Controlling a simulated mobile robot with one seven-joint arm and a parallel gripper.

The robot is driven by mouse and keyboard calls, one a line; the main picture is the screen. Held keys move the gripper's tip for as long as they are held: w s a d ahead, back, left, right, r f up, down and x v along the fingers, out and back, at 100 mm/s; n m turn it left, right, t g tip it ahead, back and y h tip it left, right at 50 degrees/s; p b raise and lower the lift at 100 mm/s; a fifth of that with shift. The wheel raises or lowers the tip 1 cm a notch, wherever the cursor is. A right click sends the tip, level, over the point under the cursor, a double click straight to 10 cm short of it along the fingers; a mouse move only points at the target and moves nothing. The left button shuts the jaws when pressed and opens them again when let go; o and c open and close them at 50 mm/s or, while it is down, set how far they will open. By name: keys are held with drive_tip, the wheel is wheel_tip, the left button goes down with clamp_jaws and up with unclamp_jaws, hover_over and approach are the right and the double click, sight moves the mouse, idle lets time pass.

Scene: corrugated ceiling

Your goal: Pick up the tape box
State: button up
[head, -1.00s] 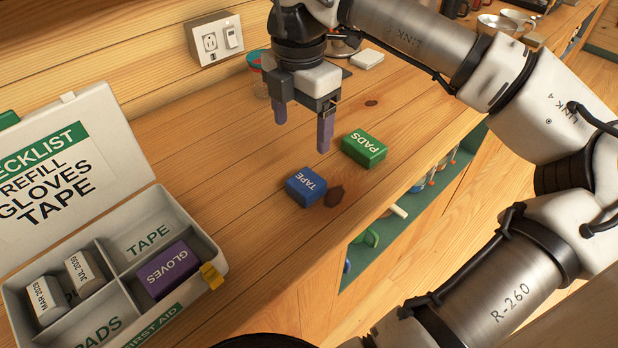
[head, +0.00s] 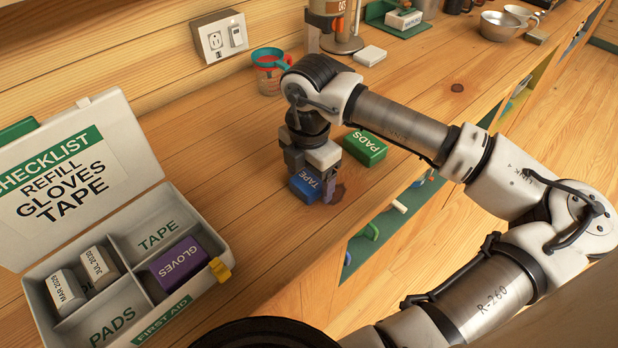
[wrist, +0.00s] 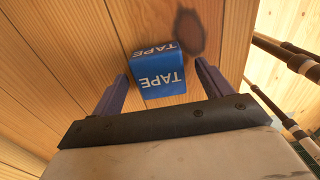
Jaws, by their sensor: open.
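The blue tape box (head: 305,187) rests on the wooden counter, partly hidden by my gripper in the head view. My gripper (head: 312,190) is lowered over it and open. In the wrist view the tape box (wrist: 157,70) shows its white TAPE lettering and sits between and slightly beyond the two purple fingers of my gripper (wrist: 160,82). Gaps show between the box and both fingers there, so they are apart from it.
A green pads box (head: 366,148) lies just behind. The open first aid case (head: 200,292) at left holds a purple gloves box (head: 178,270) and two white boxes; its TAPE compartment (head: 158,234) is empty. The counter's front edge is close to the right.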

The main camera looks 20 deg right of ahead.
sight(309, 180)
drive_tip(key=shift+f, duration=0.45)
drive_tip(key=c, duration=1.1)
drive_tip(key=shift+o, duration=0.2)
drive_tip(key=shift+r, duration=0.15)
wheel_tip(309, 180, up, 20)
drive_tip(key=b, duration=0.3)
